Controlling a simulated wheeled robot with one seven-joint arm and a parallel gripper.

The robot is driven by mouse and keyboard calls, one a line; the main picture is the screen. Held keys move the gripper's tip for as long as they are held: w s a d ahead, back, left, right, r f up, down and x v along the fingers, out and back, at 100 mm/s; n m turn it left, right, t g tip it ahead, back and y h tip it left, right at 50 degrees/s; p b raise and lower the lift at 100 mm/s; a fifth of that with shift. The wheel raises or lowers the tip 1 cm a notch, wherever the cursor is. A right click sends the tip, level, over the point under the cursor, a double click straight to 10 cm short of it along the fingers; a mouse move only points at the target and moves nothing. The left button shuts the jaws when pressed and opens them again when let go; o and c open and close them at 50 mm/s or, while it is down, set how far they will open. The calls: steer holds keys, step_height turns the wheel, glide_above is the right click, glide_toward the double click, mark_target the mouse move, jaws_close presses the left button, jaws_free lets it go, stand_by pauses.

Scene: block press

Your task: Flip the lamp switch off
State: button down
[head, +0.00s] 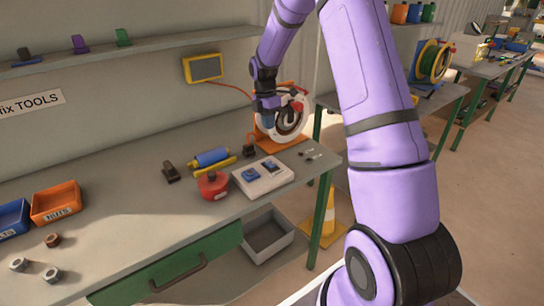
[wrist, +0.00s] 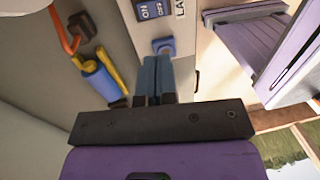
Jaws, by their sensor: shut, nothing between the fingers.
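The white switch box (head: 263,178) with two blue switches lies on the bench near its right end. In the wrist view, the box (wrist: 181,45) shows a blue plate marked ON and OFF (wrist: 152,9), and a partly cut-off label starting "LA". A blue switch (wrist: 162,46) sits just beyond my fingertips. My gripper (wrist: 155,62) is shut and empty, its blue fingers pointing toward that switch. In the head view, my gripper (head: 268,118) hangs above and behind the box. I cannot tell the switch's position.
A red round object (head: 212,186), a blue cylinder on a yellow base (head: 211,158) and a small dark block (head: 170,172) stand left of the box. An orange-based reel (head: 282,115) stands behind. A yellow-framed panel (head: 203,67) hangs on the wall. The bench middle is clear.

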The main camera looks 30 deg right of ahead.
mark_target(270, 162)
steer(key=f, duration=0.4)
steer(key=s+f, duration=0.1)
steer(key=f, duration=0.4)
steer(key=s+f, duration=0.1)
steer(key=f, duration=0.4)
steer(key=shift+s+f+t, duration=0.15)
steer(key=shift+s+t, duration=0.05)
steer(key=shift+t, duration=0.1)
steer(key=shift+w, duration=0.9)
steer(key=shift+r, duration=0.2)
